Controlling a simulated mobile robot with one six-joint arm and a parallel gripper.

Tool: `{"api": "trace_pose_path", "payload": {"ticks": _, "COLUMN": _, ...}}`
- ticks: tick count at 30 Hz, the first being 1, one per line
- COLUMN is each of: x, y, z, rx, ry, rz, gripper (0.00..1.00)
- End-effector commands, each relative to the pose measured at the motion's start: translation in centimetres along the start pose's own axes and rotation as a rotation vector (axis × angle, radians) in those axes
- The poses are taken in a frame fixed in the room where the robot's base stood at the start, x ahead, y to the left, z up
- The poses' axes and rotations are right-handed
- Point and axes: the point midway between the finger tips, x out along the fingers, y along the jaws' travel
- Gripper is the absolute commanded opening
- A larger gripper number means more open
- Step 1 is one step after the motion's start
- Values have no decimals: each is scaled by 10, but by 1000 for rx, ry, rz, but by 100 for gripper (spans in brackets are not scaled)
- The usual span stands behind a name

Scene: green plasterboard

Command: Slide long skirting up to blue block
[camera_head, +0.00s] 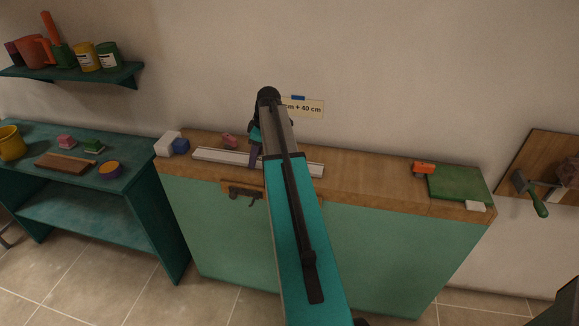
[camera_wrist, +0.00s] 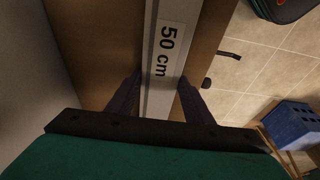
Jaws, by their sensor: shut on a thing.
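The long skirting (camera_head: 218,156) is a pale strip lying along the wooden bench top, labelled "50 cm" in the wrist view (camera_wrist: 165,50). The small blue block (camera_head: 181,147) stands at the bench's left end, against a white block (camera_head: 167,144). The skirting's left end is close to the blue block; whether they touch is too small to tell. My gripper (camera_head: 255,157) is shut on the skirting near its middle, with a finger on each side in the wrist view (camera_wrist: 158,84). My arm hides part of the skirting in the head view.
A pink block (camera_head: 229,140) lies behind the skirting. An orange thing (camera_head: 424,169), a green board (camera_head: 458,184) and a white piece (camera_head: 475,206) are at the right. A dark clamp-like tool (camera_head: 243,194) is at the front edge. The bench top right of my arm is largely clear.

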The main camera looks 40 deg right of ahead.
Motion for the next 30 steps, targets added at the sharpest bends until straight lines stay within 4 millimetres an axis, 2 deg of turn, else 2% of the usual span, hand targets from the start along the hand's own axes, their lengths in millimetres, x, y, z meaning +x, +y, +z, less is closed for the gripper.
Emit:
{"api": "trace_pose_path", "payload": {"ticks": 24, "x": 9, "y": 0, "z": -37, "rx": -2, "ry": 1, "rz": 1, "gripper": 14}}
{"api": "trace_pose_path", "payload": {"ticks": 30, "x": 10, "y": 0, "z": -41, "rx": 0, "ry": 1, "rz": 1, "gripper": 14}}
